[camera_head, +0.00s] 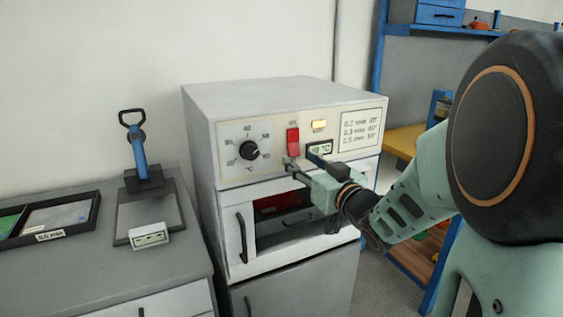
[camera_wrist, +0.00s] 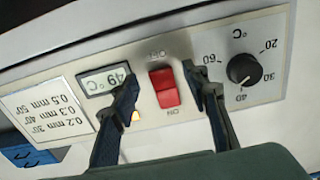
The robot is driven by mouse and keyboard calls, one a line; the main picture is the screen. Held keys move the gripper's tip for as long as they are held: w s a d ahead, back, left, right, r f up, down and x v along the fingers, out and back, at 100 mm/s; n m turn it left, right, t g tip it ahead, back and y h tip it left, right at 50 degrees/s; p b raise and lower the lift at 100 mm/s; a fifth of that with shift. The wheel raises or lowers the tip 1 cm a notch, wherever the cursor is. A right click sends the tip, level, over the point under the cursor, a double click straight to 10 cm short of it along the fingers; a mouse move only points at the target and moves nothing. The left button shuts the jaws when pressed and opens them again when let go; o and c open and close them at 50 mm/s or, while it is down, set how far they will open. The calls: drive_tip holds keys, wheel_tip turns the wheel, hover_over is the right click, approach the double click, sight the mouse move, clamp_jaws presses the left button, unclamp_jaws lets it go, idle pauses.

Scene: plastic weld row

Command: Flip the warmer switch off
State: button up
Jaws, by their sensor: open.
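The warmer (camera_head: 262,95) is a pale grey box with a control panel on its front. Its red rocker switch (camera_head: 292,142) sits between the black dial (camera_head: 249,150) and the amber lamp (camera_head: 319,125). In the wrist view, which is upside down, the switch (camera_wrist: 164,88) has an ON label below it and an OFF label above. I cannot tell for sure which side is pressed. My gripper (camera_head: 302,161) is open and empty in front of the panel, just below the switch. In the wrist view its fingers (camera_wrist: 160,88) appear on either side of the switch, with no visible contact.
A small temperature display (camera_head: 319,148) lies right of the switch, partly behind my gripper. The warmer's windowed door and handle (camera_head: 241,238) are below the panel. A bench at left holds a blue-handled tool (camera_head: 138,145) and a black tray (camera_head: 50,218).

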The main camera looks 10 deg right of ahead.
drive_tip(key=shift+x, duration=0.8)
drive_tip(key=shift+c, duration=0.6)
clamp_jaws()
